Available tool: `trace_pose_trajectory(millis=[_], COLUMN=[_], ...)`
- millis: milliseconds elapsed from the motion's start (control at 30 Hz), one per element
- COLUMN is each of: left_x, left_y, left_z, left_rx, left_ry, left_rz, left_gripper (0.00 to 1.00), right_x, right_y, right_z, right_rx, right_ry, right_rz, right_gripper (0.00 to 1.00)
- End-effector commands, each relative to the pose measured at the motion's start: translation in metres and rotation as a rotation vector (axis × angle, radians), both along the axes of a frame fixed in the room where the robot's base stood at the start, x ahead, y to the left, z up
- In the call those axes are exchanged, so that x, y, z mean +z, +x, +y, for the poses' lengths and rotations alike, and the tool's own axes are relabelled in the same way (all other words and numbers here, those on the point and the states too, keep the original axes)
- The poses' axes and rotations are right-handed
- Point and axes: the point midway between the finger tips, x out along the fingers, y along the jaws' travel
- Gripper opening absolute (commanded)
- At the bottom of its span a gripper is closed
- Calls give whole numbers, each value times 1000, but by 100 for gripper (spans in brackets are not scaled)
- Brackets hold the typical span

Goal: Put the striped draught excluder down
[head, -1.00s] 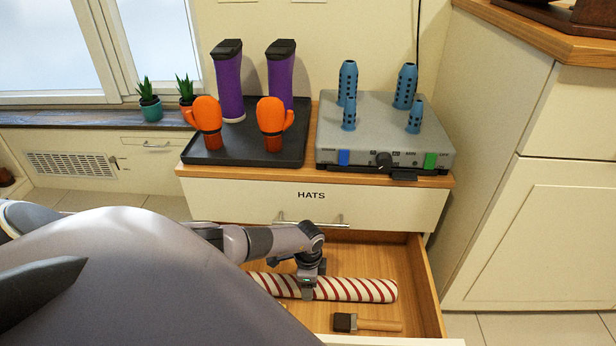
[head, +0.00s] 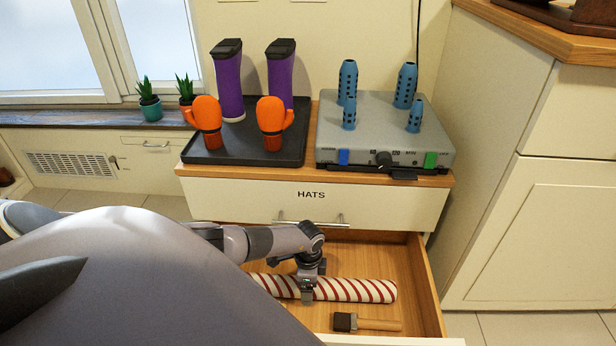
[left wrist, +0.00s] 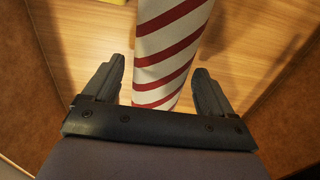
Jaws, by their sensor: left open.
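The striped draught excluder (head: 355,290), white with red diagonal stripes, lies along the wooden floor of the open drawer (head: 375,255). My left gripper (head: 307,294) is over its middle-left part in the head view. In the left wrist view, the draught excluder (left wrist: 168,50) runs between the two spread fingers of my left gripper (left wrist: 160,92), with a gap on each side. Part of the draught excluder's left end is hidden behind my arm. My right gripper is not in view.
A brush (head: 365,323) with a wooden handle lies in the drawer in front of the draught excluder. Above stand a dark tray (head: 245,158) with purple boots and orange mittens, and a grey box (head: 350,130) with blue cylinders. A cream cabinet (head: 540,200) stands right.

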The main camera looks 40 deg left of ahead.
Motion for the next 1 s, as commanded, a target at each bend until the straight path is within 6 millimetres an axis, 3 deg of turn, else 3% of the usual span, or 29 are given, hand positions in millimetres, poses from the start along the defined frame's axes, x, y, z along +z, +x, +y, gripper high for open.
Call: trace_pose_trajectory(millis=[400, 600, 800, 1000], left_x=[68, 99, 116, 119], left_y=[0, 0, 0, 0], left_z=[0, 0, 0, 0], left_rx=[0, 0, 0, 1], left_ry=[1, 1, 0, -1], left_rz=[-1, -1, 0, -1], left_gripper=[85, 85, 85, 85], right_x=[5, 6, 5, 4], right_y=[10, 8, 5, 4], right_z=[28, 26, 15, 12], right_rx=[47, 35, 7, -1], right_ry=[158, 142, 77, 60], right_rz=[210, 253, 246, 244], right_gripper=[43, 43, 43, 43])
